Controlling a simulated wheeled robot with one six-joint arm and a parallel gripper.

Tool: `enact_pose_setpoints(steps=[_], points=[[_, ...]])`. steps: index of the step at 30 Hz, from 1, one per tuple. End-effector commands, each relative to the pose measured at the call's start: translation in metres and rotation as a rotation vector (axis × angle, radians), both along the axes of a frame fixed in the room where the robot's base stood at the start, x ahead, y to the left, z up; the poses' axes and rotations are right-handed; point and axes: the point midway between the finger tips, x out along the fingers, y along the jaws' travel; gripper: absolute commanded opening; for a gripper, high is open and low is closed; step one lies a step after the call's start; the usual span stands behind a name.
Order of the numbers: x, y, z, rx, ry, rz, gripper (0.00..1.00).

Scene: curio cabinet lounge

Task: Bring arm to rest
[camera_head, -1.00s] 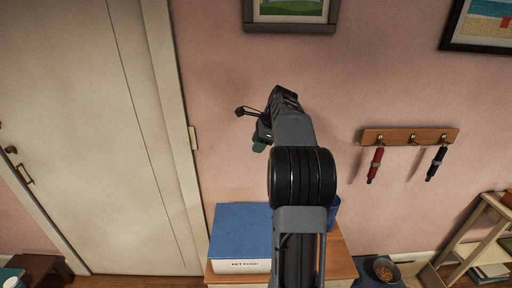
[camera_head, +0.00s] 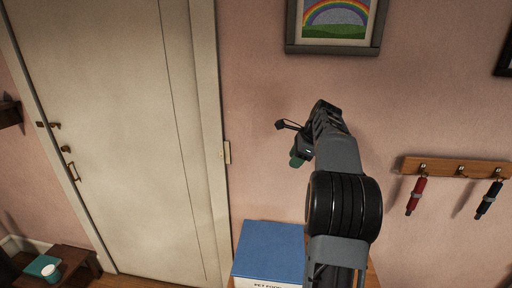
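My arm rises from the bottom of the head view, bent up in front of the pink wall. My gripper (camera_head: 291,126) is at its upper end, small and dark, seen mostly from behind. I cannot tell whether its fingers are open or shut. A small green piece (camera_head: 296,160) shows just below the gripper; I cannot tell whether it is held or part of the gripper.
A blue-lidded pet food box (camera_head: 268,246) stands below, partly behind my arm. A hook rail (camera_head: 456,168) with red (camera_head: 416,196) and black (camera_head: 489,200) hanging items is right. A white door (camera_head: 110,130) is left; a rainbow picture (camera_head: 335,22) hangs above.

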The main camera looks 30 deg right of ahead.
Motion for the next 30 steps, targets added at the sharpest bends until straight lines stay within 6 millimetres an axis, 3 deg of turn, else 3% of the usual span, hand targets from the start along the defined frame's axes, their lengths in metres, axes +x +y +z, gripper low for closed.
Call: enact_pose_setpoints(steps=[5,10,15,17,23,27,30], points=[[0.0,0.0,0.0,-0.003,-0.001,0.006,0.38],[0.003,-0.004,-0.001,-0.078,-0.041,0.124,0.38],[-0.015,-0.003,-0.048,-0.23,-0.023,0.421,0.38],[-0.026,0.014,-0.061,-0.305,-0.018,0.581,0.38],[-0.074,0.103,-0.093,-0.55,-0.029,1.159,0.38],[-0.12,0.169,-0.117,-0.708,-0.057,1.543,0.38],[-0.15,0.204,-0.133,-0.791,-0.086,1.729,0.38]])
